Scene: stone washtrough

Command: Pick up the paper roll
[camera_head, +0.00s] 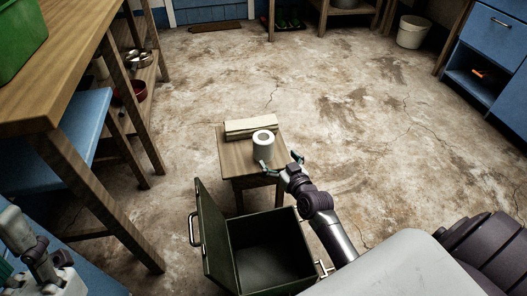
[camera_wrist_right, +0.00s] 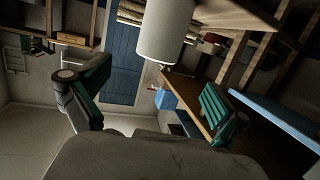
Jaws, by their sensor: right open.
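The white paper roll (camera_head: 263,143) stands upright on a small wooden stool (camera_head: 236,160), in front of a stack of flat, pale pieces (camera_head: 250,127). My right gripper (camera_head: 281,163) is open at the stool's near right edge, its fingers pointing towards the roll. In the right wrist view the roll (camera_wrist_right: 165,32) shows at the top, ahead of and between the spread green-padded fingers (camera_wrist_right: 152,98); nothing is held.
An open dark green metal box (camera_head: 268,250) with a raised lid stands just in front of the stool. A wooden table (camera_head: 60,75) and blue bench (camera_head: 85,125) are on the left. A white bucket (camera_head: 412,32) and blue cabinet (camera_head: 488,55) stand far right. The floor between is free.

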